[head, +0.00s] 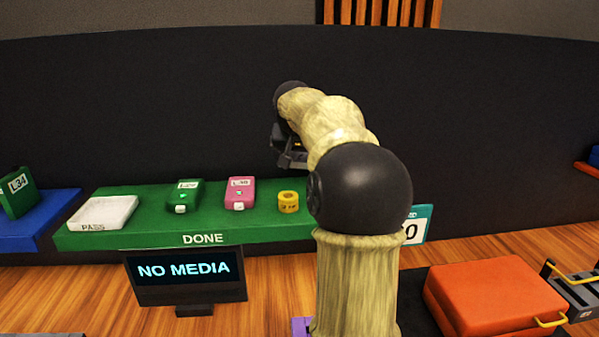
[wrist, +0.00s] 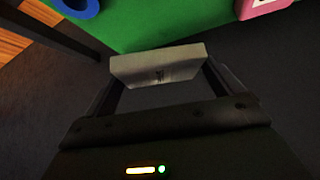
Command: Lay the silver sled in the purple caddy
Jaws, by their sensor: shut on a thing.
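My gripper (wrist: 158,80) is shut on a pale silver-grey block, which I take to be the silver sled (wrist: 158,66). The block spans the gap between the two fingers in the wrist view. In the head view my gripper (head: 290,152) is a dark shape held up above the back of the green DONE shelf, and my arm largely hides it; I cannot make out the sled there. A small purple piece, probably the purple caddy (head: 301,327), shows at the bottom edge beside my arm. The rest of it is hidden or out of frame.
The green shelf (head: 130,238) holds a white tray (head: 103,212), a green device (head: 184,195), a pink device (head: 240,193) and a yellow roll (head: 288,202). A NO MEDIA screen (head: 190,278) stands in front. An orange case (head: 495,297) lies at right.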

